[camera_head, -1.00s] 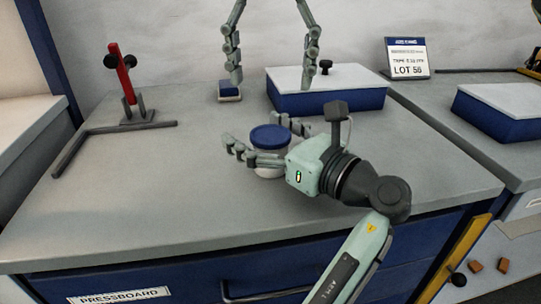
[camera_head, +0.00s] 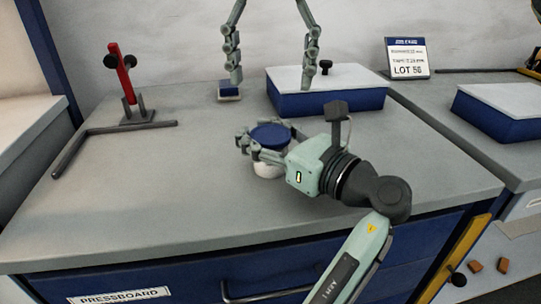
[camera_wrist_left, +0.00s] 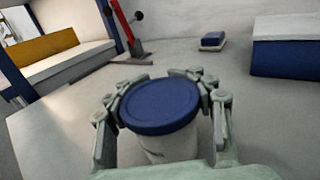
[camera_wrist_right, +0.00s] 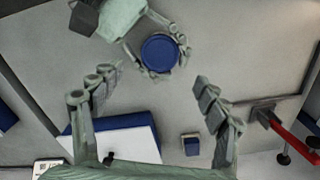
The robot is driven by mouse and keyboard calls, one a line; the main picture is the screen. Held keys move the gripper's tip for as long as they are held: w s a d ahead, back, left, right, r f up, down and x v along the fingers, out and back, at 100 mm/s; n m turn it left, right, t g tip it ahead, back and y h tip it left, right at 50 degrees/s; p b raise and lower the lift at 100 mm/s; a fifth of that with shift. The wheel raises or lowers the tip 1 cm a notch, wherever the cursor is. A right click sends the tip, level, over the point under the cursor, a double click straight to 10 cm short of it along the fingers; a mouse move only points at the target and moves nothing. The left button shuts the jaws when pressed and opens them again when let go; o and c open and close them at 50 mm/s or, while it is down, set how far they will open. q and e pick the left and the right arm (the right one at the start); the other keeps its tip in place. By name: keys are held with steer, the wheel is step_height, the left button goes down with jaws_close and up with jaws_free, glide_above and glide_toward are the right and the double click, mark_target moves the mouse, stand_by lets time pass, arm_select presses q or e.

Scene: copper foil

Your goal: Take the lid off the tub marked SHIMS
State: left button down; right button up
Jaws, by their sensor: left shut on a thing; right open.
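A white tub (camera_head: 267,170) with a round blue lid (camera_head: 270,135) stands on the grey bench. In the left wrist view the lid (camera_wrist_left: 160,106) sits level on the tub (camera_wrist_left: 170,148), whose dark lettering is mostly hidden and unreadable. My left gripper (camera_head: 268,138) is shut on the lid, its fingers against opposite sides of the rim. Those fingers (camera_wrist_left: 160,84) also show in the left wrist view. My right gripper (camera_head: 271,86) is open and empty at the back of the bench, apart from the tub. The right wrist view shows the lid (camera_wrist_right: 160,52) from above.
A blue box with a pale top (camera_head: 330,102) stands behind the tub. A small blue-and-white block (camera_head: 229,92) lies to its left. A red-handled stand (camera_head: 126,85) and a dark angled bar (camera_head: 85,145) are at the left. The bench front is clear.

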mark_target(267, 133)
steer(key=shift+o, duration=0.9)
step_height(267, 133, up, 4)
steer(key=m, duration=1.6)
steer(key=f, duration=1.2)
steer(key=shift+a, duration=0.25)
steer(key=shift+r, duration=0.1)
